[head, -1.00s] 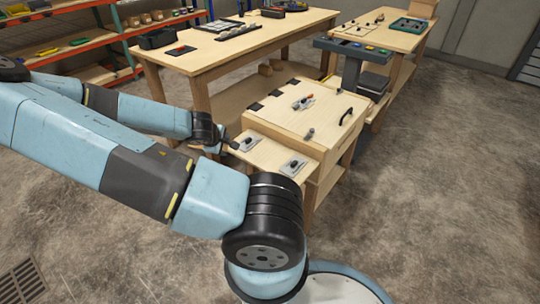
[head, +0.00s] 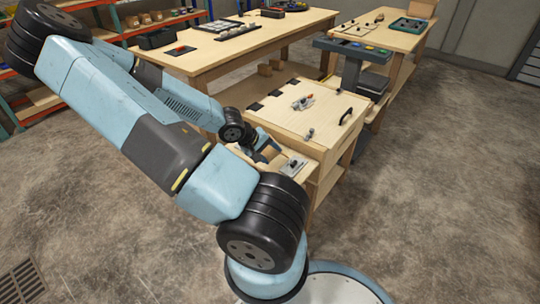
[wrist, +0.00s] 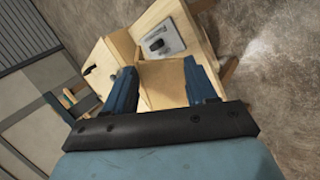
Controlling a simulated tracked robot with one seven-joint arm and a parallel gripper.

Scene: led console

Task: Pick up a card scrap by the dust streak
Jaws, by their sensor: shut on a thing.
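My gripper (wrist: 158,68) shows two blue fingers in the wrist view, shut on a flat tan-brown piece that looks like the card scrap (wrist: 163,86). The piece fills the space between the fingers. In the head view my gripper (head: 267,152) is low over the left ledge of the wooden console, partly hidden by my own arm; the scrap cannot be made out clearly there. A pale, whitish streak on the concrete floor (wrist: 260,48), at the right of the wrist view, may be the dust streak.
The wooden console (head: 300,110) has a handle and small fittings on top. A metal plate with a dark knob (head: 294,165) sits on its ledge, close to my gripper. A long workbench (head: 215,58) stands behind. The floor at the right is clear.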

